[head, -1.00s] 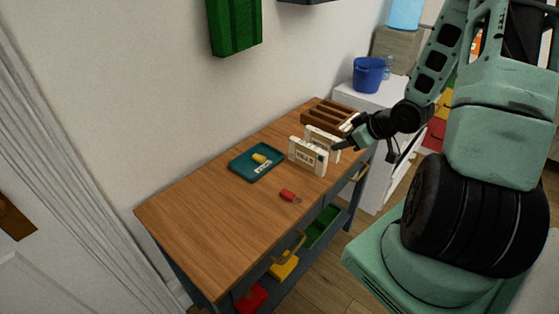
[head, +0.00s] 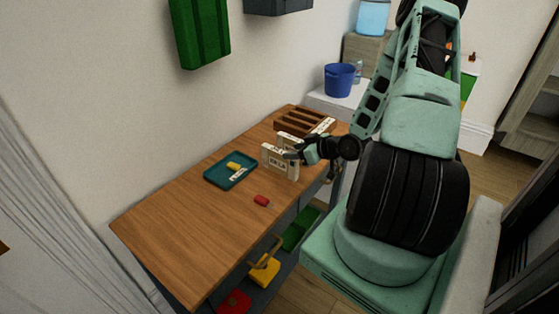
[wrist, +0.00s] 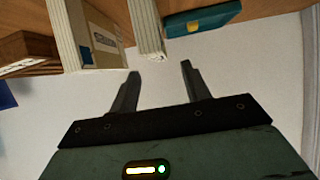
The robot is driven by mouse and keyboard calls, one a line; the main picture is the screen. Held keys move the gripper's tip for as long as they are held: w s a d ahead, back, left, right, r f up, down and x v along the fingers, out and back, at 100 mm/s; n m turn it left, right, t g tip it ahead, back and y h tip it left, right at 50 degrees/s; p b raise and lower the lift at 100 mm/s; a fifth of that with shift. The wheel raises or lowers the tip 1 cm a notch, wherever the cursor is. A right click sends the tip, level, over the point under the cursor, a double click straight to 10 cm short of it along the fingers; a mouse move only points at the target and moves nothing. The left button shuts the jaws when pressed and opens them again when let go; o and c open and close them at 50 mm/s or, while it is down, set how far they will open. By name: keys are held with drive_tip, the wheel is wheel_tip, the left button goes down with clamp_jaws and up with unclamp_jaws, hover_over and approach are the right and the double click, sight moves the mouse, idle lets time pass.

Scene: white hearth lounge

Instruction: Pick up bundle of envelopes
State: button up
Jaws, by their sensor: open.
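Two pale, thick, layered slabs that look like bundles of envelopes stand upright on the wooden table. The front bundle (head: 279,163) has dark marks on its face; the other bundle (head: 287,139) is just behind it. In the wrist view, one layered edge (wrist: 146,28) lies just beyond my fingertips, and another slab (wrist: 64,34) with a brown labelled face is at the left. My gripper (head: 292,154) is at the right end of the bundles. In the wrist view, my gripper (wrist: 160,70) is open, with nothing between its fingers.
A teal tray (head: 215,179) with a yellow item lies left of the bundles. A small red object (head: 261,201) is in front. A wooden rack (head: 283,122) stands behind. The table's near left (head: 180,240) is clear. A blue bucket (head: 339,80) stands beyond.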

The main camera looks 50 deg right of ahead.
sight(281, 152)
drive_tip(key=shift+p+x, duration=1.3)
drive_tip(key=shift+x, duration=2.35)
drive_tip(key=shift+d, duration=0.1)
clamp_jaws()
